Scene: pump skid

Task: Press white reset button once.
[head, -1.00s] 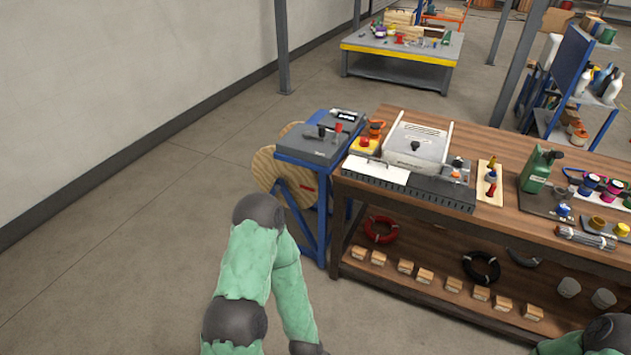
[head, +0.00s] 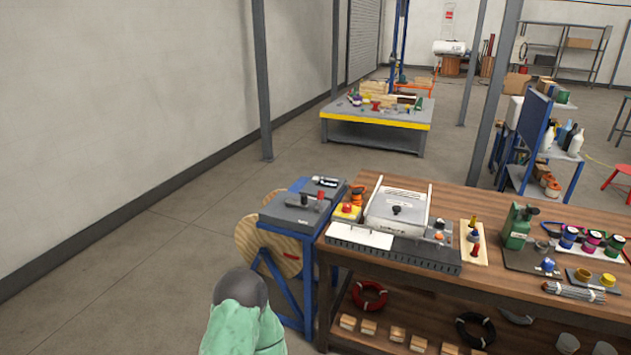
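I cannot make out a white reset button in the head view; small controls are too small to tell. A grey machine with a pale lid (head: 397,211) and a black knob stands at the left end of the wooden workbench (head: 490,190). Small controls, one of them orange (head: 438,237), sit at its right side. A yellow box with a red button (head: 347,211) stands at its left. A grey unit (head: 297,209) with a red-topped part is on the blue stand to the left. Part of my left arm shows at the bottom; both my grippers are out of view.
A wooden reel (head: 262,247) leans by the blue stand. A yellow-edged table (head: 375,123) stands behind. The floor at left is clear, apart from a grey post (head: 262,80).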

